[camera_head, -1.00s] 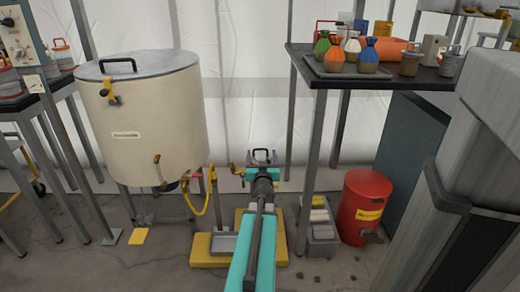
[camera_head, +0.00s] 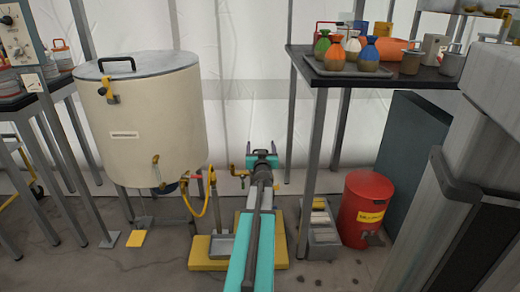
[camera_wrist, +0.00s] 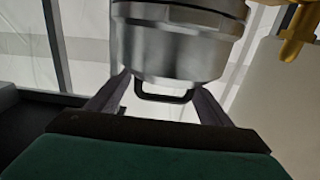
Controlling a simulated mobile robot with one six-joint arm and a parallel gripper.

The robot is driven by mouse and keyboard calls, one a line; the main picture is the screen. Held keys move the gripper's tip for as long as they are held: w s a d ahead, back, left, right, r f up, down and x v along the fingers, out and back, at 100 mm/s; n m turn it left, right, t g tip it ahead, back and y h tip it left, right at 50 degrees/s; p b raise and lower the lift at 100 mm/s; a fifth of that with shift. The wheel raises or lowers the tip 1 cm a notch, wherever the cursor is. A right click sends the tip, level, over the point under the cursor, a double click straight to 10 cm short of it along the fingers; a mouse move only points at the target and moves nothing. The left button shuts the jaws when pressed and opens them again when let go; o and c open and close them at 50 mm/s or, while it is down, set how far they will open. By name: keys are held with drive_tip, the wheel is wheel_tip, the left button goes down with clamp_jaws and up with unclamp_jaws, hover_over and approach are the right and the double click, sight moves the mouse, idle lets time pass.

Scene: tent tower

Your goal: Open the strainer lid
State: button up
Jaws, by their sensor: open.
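The strainer is a round metal body (camera_wrist: 180,45) filling the top middle of the wrist view. A black loop handle (camera_wrist: 165,97) sticks out from its near end, which I take to be the lid. My gripper (camera_wrist: 162,90) is open, with one finger on each side of the handle. I cannot tell whether the fingers touch it. In the head view my gripper (camera_head: 262,154) is at the end of my outstretched arm, low in the middle, and hides most of the strainer.
A large cream tank (camera_head: 150,115) stands left, with a yellow hose (camera_head: 205,195) near its base. A brass valve (camera_wrist: 297,35) is beside the strainer. A black-topped table (camera_head: 385,75) with bottles and a red bin (camera_head: 364,208) are to the right.

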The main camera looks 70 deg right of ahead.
drive_tip(key=shift+w+d, duration=0.1)
drive_tip(key=shift+d, duration=0.15)
